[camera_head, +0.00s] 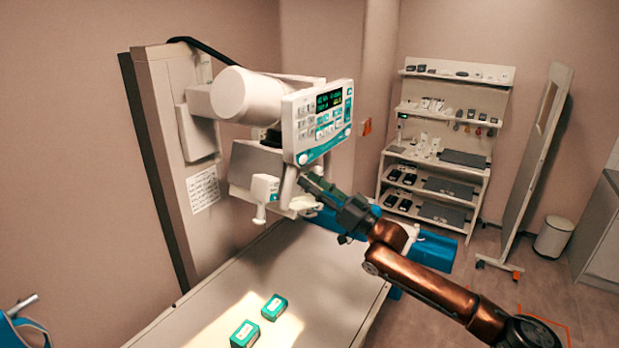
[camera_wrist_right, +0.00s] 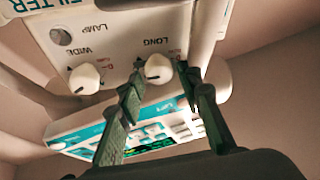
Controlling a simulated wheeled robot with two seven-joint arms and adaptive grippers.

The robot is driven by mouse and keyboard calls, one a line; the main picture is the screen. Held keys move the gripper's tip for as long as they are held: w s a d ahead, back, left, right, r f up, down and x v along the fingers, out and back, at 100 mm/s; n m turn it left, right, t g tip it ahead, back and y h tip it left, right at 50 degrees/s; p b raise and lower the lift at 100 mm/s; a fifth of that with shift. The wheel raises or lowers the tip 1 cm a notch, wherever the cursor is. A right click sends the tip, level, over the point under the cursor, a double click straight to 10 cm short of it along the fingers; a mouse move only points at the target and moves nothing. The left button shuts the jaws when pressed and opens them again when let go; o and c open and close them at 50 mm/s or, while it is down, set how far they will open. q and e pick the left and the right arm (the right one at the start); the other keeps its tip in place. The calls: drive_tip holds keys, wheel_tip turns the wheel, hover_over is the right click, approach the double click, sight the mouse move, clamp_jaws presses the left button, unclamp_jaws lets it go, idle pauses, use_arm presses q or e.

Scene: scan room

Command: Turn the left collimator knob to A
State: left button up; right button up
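In the right wrist view two white knobs sit on the pale collimator face (camera_wrist_right: 120,35). One knob (camera_wrist_right: 158,70) is by the word LONG, the other knob (camera_wrist_right: 84,78) by the word WIDE. My right gripper (camera_wrist_right: 161,74) is open, its dark fingers on either side of the LONG knob; contact cannot be told. In the head view my right gripper (camera_head: 308,183) reaches the collimator (camera_head: 243,165) below the control panel (camera_head: 318,120). The knobs and their letters cannot be made out there. My left gripper is not in view.
The control panel also shows close to the fingers in the wrist view (camera_wrist_right: 90,135). A table (camera_head: 325,290) below bears two green boxes (camera_head: 274,307). A shelf unit (camera_head: 440,150) stands at the back.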

drive_tip(key=shift+w+a+r, duration=0.2)
drive_tip(key=shift+w+a, duration=0.15)
drive_tip(key=shift+a, duration=0.05)
drive_tip(key=shift+c, duration=0.7)
drive_tip(key=c, duration=0.8)
drive_tip(key=shift+o, duration=0.2)
drive_tip(key=shift+f, duration=0.1)
drive_tip(key=n+g+y+b, duration=0.1)
drive_tip(key=n, duration=0.1)
drive_tip(key=shift+w+d+n, duration=0.1)
drive_tip(key=shift+n, duration=0.3)
drive_tip(key=shift+w+r+n+g+y+p, duration=0.1)
drive_tip(key=shift+n+g+y+p, duration=0.2)
drive_tip(key=shift+n+g, duration=1.05)
drive_tip(key=shift+w+r+n+g+y+p, duration=0.1)
drive_tip(key=shift+n+g+y+p, duration=0.3)
drive_tip(key=shift+n, duration=1.75)
drive_tip(key=shift+d+g, duration=0.1)
drive_tip(key=shift+g, duration=0.15)
